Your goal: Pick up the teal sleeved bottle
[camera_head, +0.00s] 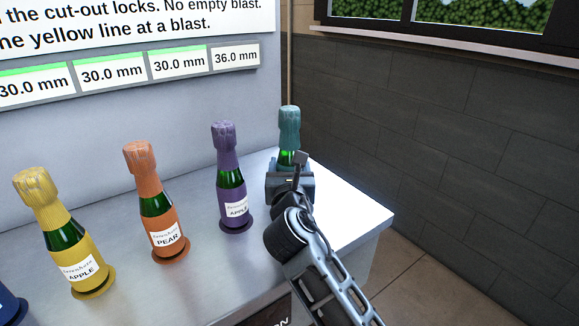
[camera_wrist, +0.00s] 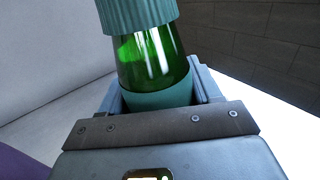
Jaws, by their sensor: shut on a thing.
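The teal sleeved bottle (camera_head: 289,128) is at the right end of the row in the head view, upright, with green glass below its teal cap. My gripper (camera_head: 289,178) is around its lower body and hides its label and base. In the wrist view the bottle (camera_wrist: 150,60) stands between the two fingers of my gripper (camera_wrist: 158,95), which are shut on it at the teal band below the green glass. Whether its base touches the counter is hidden.
A purple bottle (camera_head: 228,175) stands close to the left of my gripper. Orange (camera_head: 156,200) and yellow (camera_head: 64,230) bottles stand further left on the grey counter (camera_head: 345,212). A grey panel (camera_head: 130,110) with number cards rises behind. The counter's right edge is near.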

